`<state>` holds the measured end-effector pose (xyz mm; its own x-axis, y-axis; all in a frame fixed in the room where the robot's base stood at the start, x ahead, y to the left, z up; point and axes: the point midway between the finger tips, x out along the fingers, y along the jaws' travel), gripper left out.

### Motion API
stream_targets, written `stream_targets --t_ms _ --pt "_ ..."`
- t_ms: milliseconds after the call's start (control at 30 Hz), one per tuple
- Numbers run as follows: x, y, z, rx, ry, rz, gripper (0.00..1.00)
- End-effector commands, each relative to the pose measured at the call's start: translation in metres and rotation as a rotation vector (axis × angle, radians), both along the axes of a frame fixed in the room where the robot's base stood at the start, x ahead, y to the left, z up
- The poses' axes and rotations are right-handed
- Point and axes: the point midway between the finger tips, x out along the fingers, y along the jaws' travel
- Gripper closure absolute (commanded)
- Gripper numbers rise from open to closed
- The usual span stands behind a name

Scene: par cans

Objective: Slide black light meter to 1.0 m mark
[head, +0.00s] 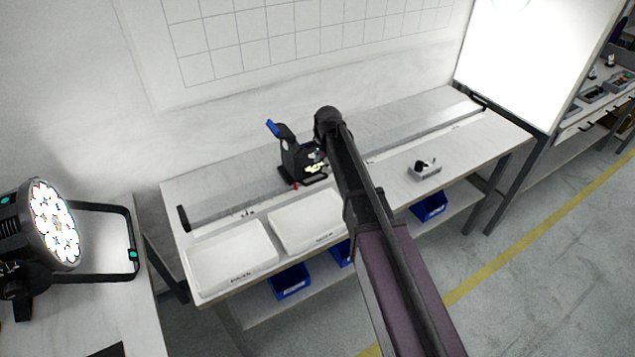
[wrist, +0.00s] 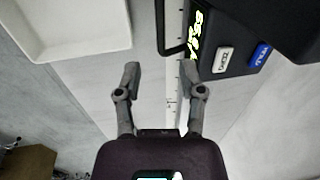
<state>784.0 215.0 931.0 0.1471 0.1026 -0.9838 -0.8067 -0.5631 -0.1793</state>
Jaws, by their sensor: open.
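The black light meter (head: 301,164) stands on the long bench, on the rail, left of my arm's end in the head view. A dark upright part with a blue tip rises at it. In the wrist view, the meter's body (wrist: 235,45) is at the upper right, with a lit yellow-green display, a white button and a blue button. A thin black loop on its left side lies just ahead of my gripper (wrist: 161,68), between the lines of the fingers. The fingers are apart and hold nothing. A ruled scale strip (wrist: 173,95) runs below; its numbers are unreadable.
Two white trays (head: 232,260) sit at the bench's front left. The rail (head: 420,131) runs along the bench to the right. A small grey box with a black knob (head: 425,171) stands front right. A lit lamp (head: 53,224) is at far left.

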Motion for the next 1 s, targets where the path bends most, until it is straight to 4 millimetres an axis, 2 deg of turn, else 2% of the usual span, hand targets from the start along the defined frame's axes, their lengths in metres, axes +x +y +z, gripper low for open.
stream_targets --t_ms 33,700,1000 --pt "0.001 0.001 -0.008 0.0 0.0 0.0 0.49" --pt "0.009 0.005 -0.06 0.0 0.0 -0.001 0.49" --pt "0.011 0.007 -0.076 0.0 0.0 -0.001 0.49"
